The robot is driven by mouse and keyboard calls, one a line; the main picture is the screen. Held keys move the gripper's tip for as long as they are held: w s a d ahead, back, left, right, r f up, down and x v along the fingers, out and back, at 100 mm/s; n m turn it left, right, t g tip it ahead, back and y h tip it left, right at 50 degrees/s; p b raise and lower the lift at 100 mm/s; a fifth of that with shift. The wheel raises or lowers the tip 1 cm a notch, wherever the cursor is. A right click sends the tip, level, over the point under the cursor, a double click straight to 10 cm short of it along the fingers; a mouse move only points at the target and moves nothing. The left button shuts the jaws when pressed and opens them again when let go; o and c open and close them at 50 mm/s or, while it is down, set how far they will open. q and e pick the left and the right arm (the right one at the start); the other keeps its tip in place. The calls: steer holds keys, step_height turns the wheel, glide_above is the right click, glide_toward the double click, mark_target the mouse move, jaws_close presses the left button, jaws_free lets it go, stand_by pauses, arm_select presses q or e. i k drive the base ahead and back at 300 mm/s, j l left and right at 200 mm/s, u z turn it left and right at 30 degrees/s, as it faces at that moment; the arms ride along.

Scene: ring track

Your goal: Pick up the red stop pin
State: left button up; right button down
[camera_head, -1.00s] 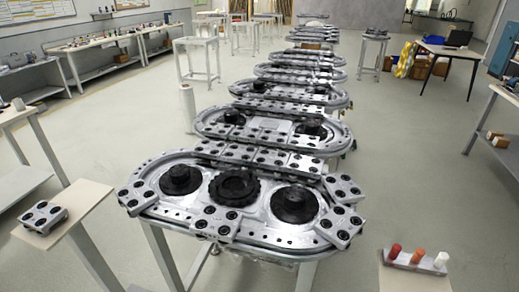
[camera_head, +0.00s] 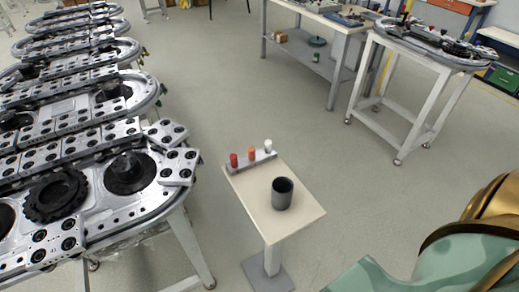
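The red stop pin (camera_head: 233,160) stands upright at the left end of a grey holder bar (camera_head: 255,163) on a small beige-topped stand (camera_head: 247,200). An orange pin (camera_head: 251,153) stands in the middle of the bar and a white pin (camera_head: 268,146) at its right end. A dark grey cup (camera_head: 282,194) stands on the same top, nearer to me. Neither of my grippers shows in the head view.
The ring track (camera_head: 88,190) runs along the left side, close to the small stand. A workbench (camera_head: 340,30) and another table with a track loop (camera_head: 425,50) stand at the back right. Open floor lies right of the small stand.

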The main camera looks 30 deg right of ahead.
mark_target(234, 157)
steer(key=z, duration=0.75)
